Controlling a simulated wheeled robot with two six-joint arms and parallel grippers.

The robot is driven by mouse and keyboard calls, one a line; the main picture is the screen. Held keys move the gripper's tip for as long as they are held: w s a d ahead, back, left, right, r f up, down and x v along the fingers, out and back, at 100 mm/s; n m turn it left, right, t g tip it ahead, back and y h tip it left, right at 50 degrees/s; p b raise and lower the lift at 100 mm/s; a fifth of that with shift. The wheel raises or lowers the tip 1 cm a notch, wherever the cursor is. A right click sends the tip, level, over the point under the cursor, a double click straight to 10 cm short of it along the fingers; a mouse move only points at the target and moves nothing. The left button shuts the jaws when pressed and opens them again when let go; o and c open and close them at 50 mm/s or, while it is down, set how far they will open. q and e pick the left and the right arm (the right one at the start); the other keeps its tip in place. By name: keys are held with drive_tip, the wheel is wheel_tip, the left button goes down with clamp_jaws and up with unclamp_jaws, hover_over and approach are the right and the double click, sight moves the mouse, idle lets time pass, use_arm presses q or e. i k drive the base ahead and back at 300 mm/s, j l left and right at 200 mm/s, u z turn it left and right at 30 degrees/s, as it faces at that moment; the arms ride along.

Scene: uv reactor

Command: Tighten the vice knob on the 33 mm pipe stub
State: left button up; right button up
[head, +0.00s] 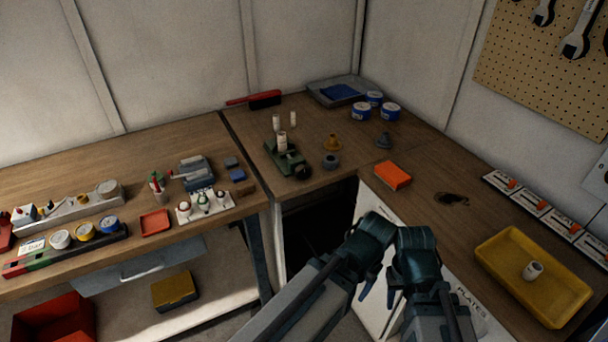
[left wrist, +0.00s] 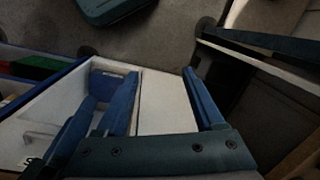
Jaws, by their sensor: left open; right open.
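A green vice (head: 287,158) stands on the wooden corner bench in the head view. A white pipe stub (head: 282,141) stands upright at it. A dark round part, which looks like the vice knob (head: 303,172), is at its front right. My right gripper (head: 380,284) is low in the middle of the head view, in front of the bench and well apart from the vice. Its jaws are open and nothing shows between them. My left gripper (left wrist: 160,76) shows in the left wrist view, open and empty. The vice is not in that view.
Two more white stubs (head: 276,122) stand behind the vice. A grey ring (head: 331,161), a brass cone (head: 332,142) and blue tins (head: 361,111) are to its right. An orange box (head: 393,175) and a yellow tray (head: 500,278) lie on the right bench. Left bench is crowded.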

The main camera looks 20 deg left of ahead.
sight(302, 172)
drive_tip(key=l+u, duration=0.2)
drive_tip(key=u, duration=0.15)
drive_tip(key=l+u, duration=0.2)
drive_tip(key=u, duration=0.15)
drive_tip(key=l+u, duration=0.2)
drive_tip(key=u, duration=0.15)
